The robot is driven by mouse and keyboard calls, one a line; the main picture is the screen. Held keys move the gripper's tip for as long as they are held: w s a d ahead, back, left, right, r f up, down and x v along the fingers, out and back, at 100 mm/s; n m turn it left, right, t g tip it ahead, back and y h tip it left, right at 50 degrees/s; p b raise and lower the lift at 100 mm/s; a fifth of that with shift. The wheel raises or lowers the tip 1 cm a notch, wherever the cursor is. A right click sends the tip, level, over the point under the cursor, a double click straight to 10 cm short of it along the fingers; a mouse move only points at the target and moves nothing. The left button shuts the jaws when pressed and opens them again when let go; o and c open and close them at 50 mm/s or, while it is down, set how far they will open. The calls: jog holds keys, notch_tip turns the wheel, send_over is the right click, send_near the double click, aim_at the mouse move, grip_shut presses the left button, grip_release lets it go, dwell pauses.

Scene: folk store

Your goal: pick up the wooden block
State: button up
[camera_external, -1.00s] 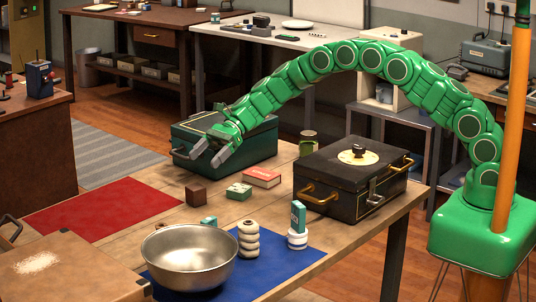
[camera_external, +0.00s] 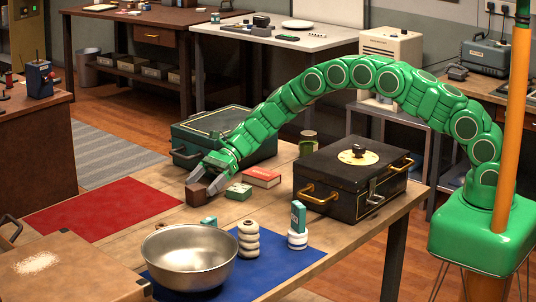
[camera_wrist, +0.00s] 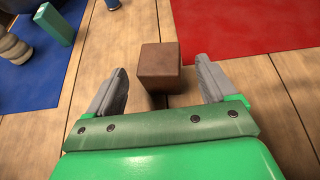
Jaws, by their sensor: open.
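The wooden block (camera_external: 196,195) is a small dark brown cube on the wooden table (camera_external: 330,232). In the wrist view the block (camera_wrist: 159,66) sits just beyond and between my fingertips, on bare planks. My gripper (camera_external: 203,182) is low over the table at the block, its grey fingers partly covering it in the external view. In the wrist view my gripper (camera_wrist: 163,80) is open, with a finger on each side and space between each finger and the block.
A green block (camera_external: 238,191) and a red book (camera_external: 262,177) lie right of the wooden block. A green case (camera_external: 185,150) stands behind and a black safe box (camera_external: 330,185) to the right. A metal bowl (camera_external: 190,245) and stacked stones (camera_external: 248,240) are in front.

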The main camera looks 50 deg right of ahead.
jog(key=shift+a+f, duration=0.25)
jog(key=shift+a, duration=0.3)
jog(key=c, duration=1.3)
jog(key=shift+o, duration=0.2)
jog(key=shift+r, duration=0.1)
jog(key=shift+r, duration=0.25)
notch_tip(320, 180, up, 3)
jog(key=shift+s+r, duration=0.1)
jog(key=s+d+r, duration=0.7)
jog(key=s+r, duration=0.2)
jog(key=s, duration=0.3)
